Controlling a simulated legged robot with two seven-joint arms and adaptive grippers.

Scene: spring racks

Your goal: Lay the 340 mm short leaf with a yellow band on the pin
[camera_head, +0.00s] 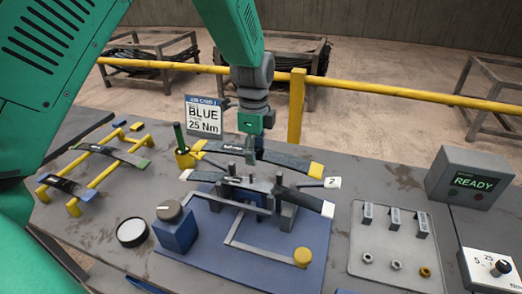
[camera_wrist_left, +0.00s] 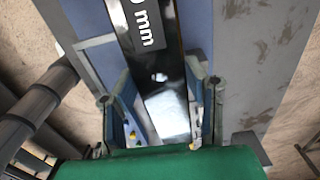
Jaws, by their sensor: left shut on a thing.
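The short leaf with yellow bands (camera_head: 285,161) is dark, with a yellow band at each end. My left gripper (camera_head: 250,155) is shut on it near its middle and holds it over the back of the blue fixture. In the left wrist view the fingers (camera_wrist_left: 165,105) straddle a dark, shiny leaf (camera_wrist_left: 150,50) whose label ends in "0 mm". A longer leaf with white ends (camera_head: 205,177) lies across the fixture (camera_head: 285,217), in front of and seemingly below the yellow-banded leaf. The pin cannot be made out; the leaves and gripper cover the middle of the fixture. My right gripper is not in view.
A yellow rack (camera_head: 105,176) at left holds leaves with green and blue bands. A blue dial box (camera_head: 175,232) is at front left. A grey parts tray (camera_head: 392,250) and READY box (camera_head: 470,177) are at right.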

